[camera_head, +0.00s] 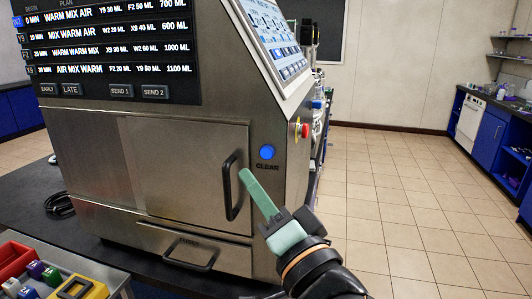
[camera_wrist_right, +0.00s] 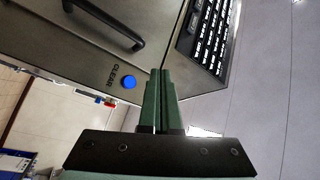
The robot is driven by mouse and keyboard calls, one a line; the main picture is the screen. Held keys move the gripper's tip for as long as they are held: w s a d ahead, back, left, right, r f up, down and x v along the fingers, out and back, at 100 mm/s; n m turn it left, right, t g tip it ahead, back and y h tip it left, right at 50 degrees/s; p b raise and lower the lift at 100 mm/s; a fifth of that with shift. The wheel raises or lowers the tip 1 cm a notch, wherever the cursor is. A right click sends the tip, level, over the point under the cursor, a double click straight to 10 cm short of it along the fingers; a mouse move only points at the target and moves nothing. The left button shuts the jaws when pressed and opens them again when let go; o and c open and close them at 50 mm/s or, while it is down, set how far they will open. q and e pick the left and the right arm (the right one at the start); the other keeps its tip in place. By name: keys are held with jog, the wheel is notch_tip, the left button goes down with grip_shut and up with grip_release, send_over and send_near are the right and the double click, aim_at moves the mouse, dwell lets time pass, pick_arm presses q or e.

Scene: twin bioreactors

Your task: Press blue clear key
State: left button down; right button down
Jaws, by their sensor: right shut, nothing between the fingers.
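The blue clear key (camera_head: 267,152) is a round button on the metal front of the machine, above the word CLEAR. It also shows in the right wrist view (camera_wrist_right: 129,82), left of my fingertips. My right gripper (camera_head: 246,174) is shut and empty, its green fingers pointing up and left. In the head view its tips are just below and left of the key, near the black door handle. In the wrist view the tips (camera_wrist_right: 160,74) appear apart from the key. I cannot tell how far they are from the panel. My left gripper is not in view.
The black door handle (camera_head: 233,186) and a lower handle (camera_head: 191,253) stick out from the machine. A red knob (camera_head: 305,131) sits on its side. A screen (camera_head: 110,45) is above. A tray with coloured blocks (camera_head: 50,275) is at lower left. The floor at right is clear.

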jog(key=shift+w+d, duration=0.35)
jog(key=shift+w, duration=0.75)
jog(key=shift+w+d, duration=0.4)
jog(key=shift+w, duration=0.7)
jog(key=shift+w+d, duration=0.35)
jog(key=shift+w, duration=0.75)
jog(key=shift+w+d, duration=0.1)
jog(key=shift+w, duration=0.3)
jog(key=shift+w+d, duration=0.15)
jog(key=shift+w, duration=0.25)
jog(key=shift+s, duration=0.1)
jog(key=shift+s+a, duration=0.25)
jog(key=shift+s, duration=0.5)
jog(key=s, duration=0.1)
jog(key=s+a, duration=0.1)
jog(key=s, duration=0.2)
jog(key=shift+s+a, duration=0.25)
jog(key=shift+s, duration=0.1)
